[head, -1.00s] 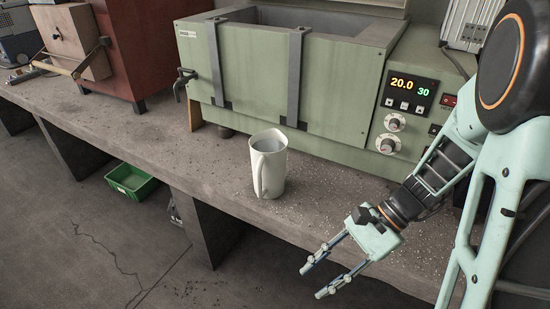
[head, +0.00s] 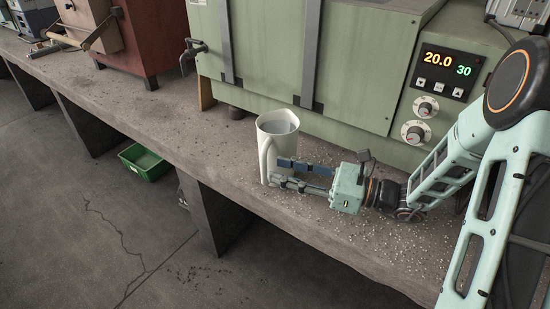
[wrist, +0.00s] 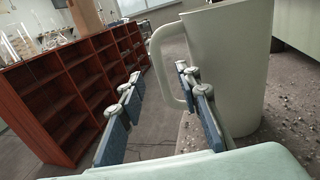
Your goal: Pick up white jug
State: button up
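The white jug (head: 277,140) stands upright on the concrete bench, its handle (head: 266,160) on the side facing the bench's front edge. My gripper (head: 280,173) is level with the jug's lower half, reaching in from the right, with its fingertips overlapping the jug in the picture. In the wrist view the jug (wrist: 228,65) fills the right side, and its handle (wrist: 157,65) appears between the two spread fingers. The right finger lies by the gap between handle and body. The fingers are open; I cannot tell whether either touches the jug.
A green water bath (head: 310,65) with a display and knobs stands close behind the jug. The bench's front edge (head: 225,180) is close in front. A green crate (head: 145,162) lies on the floor. The bench left of the jug is clear.

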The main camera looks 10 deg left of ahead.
aim_at(264, 179)
jog(key=a, duration=0.1)
jog(key=a+b, duration=0.1)
jog(key=a, duration=0.3)
jog(key=shift+w+a+f+b, duration=0.2)
jog(key=shift+w+f+b, duration=0.05)
jog(key=shift+w+b, duration=0.15)
grip_shut()
jog(key=shift+r, duration=0.2)
